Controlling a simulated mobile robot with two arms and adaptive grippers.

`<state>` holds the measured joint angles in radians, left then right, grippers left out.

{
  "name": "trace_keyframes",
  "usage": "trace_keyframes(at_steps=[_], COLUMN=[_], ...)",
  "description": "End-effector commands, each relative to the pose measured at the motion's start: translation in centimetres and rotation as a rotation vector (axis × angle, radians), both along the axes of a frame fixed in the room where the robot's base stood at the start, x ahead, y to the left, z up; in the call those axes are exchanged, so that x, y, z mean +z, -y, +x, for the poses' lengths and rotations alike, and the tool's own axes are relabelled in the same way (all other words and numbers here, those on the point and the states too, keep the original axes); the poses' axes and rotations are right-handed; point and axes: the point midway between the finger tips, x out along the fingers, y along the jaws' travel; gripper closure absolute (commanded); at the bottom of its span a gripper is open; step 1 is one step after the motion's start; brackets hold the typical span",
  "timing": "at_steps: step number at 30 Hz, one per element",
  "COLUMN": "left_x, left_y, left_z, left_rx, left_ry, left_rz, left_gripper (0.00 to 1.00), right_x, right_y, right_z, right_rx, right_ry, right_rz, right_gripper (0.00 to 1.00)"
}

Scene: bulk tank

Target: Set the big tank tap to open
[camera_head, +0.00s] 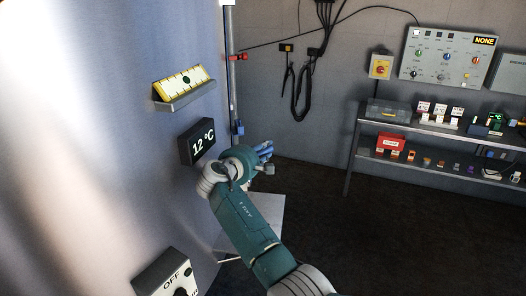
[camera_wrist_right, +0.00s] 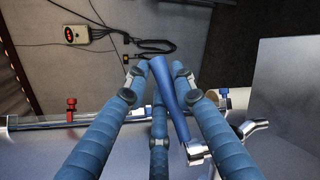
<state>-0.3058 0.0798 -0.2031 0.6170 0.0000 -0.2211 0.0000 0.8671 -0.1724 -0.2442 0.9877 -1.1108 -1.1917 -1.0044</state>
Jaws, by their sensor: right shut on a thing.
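The big tank tap's blue lever (camera_wrist_right: 170,88) runs between the blue fingers of my right gripper (camera_wrist_right: 158,75) in the right wrist view. The lever's lower end meets a shiny metal hub (camera_wrist_right: 197,152). My right gripper is shut on this lever. In the head view the right gripper (camera_head: 264,151) is beside the tank's edge, just right of the 12 °C display, and the lever is mostly hidden by the hand. My left gripper is not in view.
The large steel tank (camera_head: 80,130) fills the left, carrying a yellow level gauge (camera_head: 183,86), a temperature display (camera_head: 197,141) and a switch box marked OFF (camera_head: 165,272). A pipe with a small red tap (camera_head: 239,57) stands behind. A loaded shelf (camera_head: 345,182) is at right; the floor between is clear.

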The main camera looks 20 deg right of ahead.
Motion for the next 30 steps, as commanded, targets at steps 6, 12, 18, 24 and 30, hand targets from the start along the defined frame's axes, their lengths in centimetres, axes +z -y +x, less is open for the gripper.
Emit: trace_keyframes(at_steps=[6, 12, 18, 24, 30], left_x=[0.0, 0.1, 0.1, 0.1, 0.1], left_y=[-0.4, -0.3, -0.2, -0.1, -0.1], left_z=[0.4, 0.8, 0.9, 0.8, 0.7], left_rx=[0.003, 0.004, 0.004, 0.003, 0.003], left_ry=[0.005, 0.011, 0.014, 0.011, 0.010], left_rz=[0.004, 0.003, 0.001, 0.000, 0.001], left_gripper=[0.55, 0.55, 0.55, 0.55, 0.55], right_x=[0.4, 0.2, 0.2, 0.8, 1.4], right_y=[-0.1, -0.1, -0.3, -2.3, -4.4], right_z=[0.1, 0.1, -0.1, -2.0, -4.1], right_rx=[0.005, 0.003, 0.003, 0.006, 0.005], right_ry=[0.009, 0.006, 0.004, 0.005, 0.004], right_rz=[0.003, 0.001, 0.000, 0.003, 0.002], right_gripper=[0.68, 0.55, 0.55, 0.55, 0.55])
